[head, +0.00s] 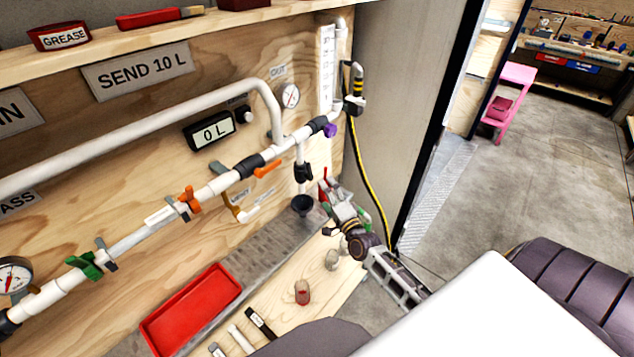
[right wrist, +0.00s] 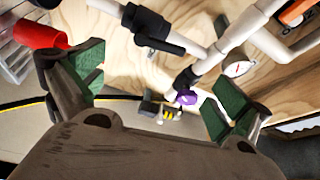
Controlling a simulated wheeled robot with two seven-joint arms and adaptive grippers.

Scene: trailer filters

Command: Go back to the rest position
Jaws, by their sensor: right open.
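My right gripper (head: 335,194) is near the right end of the wooden pipe panel, below the pipes. In the right wrist view its two green-padded fingers (right wrist: 155,95) are spread wide, with nothing between them. A purple knob (head: 330,130) on the pipe end is above it in the head view; it also shows beyond the fingers in the right wrist view (right wrist: 187,98). A black valve (head: 303,172) on a short vertical pipe is just left of the gripper, with a black funnel (head: 302,204) below it. My left gripper is not in view.
A red tray (head: 192,312) stands on the bench front. A yellow-black hose (head: 370,185) hangs right of the panel, close to my right arm. Open floor (head: 560,190) and a pink step stool (head: 508,95) are right.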

